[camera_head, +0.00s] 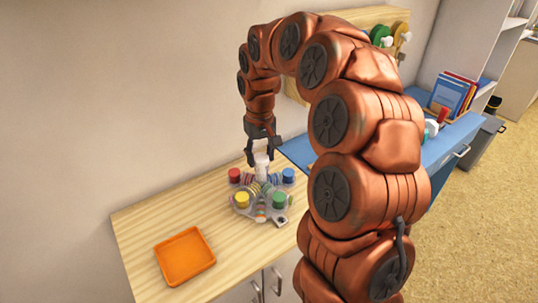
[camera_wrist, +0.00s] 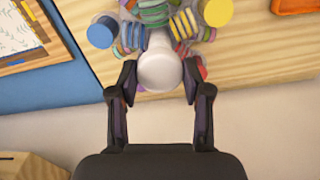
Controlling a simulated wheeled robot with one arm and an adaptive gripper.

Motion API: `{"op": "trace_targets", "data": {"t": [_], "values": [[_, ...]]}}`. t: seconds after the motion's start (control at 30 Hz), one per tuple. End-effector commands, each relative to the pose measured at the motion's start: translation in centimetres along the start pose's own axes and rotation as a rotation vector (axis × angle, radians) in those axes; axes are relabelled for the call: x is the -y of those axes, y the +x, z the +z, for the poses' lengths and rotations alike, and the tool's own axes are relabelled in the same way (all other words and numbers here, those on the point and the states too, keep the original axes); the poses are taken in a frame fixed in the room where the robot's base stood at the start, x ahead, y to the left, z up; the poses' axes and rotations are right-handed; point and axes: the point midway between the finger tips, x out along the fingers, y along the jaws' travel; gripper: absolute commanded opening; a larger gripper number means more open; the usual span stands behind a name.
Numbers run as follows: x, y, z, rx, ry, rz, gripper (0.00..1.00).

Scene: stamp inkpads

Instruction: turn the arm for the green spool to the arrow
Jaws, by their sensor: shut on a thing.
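A grey carousel (camera_head: 243,211) with several arms stands on the wooden counter. Its arms carry a red spool (camera_head: 234,175), a blue spool (camera_head: 288,175), a yellow spool (camera_head: 242,200) and the green spool (camera_head: 279,199), which is at the front right. A white upright knob (camera_head: 262,172) rises from its middle. My gripper (camera_head: 262,145) points down over it and is shut on the knob, which also shows between the fingers in the wrist view (camera_wrist: 160,67). The arrow cannot be made out clearly.
An orange tray (camera_head: 185,257) lies on the counter (camera_head: 140,222) at the front left, with bare wood between it and the carousel. A blue surface (camera_head: 298,151) adjoins at the right. The wall is close behind. My arm hides part of the right side.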

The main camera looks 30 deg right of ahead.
Motion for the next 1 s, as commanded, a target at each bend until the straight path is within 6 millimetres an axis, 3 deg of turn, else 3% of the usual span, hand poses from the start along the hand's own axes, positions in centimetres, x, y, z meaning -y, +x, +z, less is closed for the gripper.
{"op": "trace_targets", "data": {"t": [0.53, 0.57, 0.8, 1.0], "values": [[0.35, -0.09, -0.08, -0.001, 0.005, 0.001, 0.00], [0.34, -0.09, -0.08, -0.001, 0.005, 0.001, 0.51], [0.34, -0.04, -0.08, -0.001, 0.005, 0.000, 0.74], [0.34, -0.02, -0.08, -0.001, 0.005, 0.000, 0.74]]}}
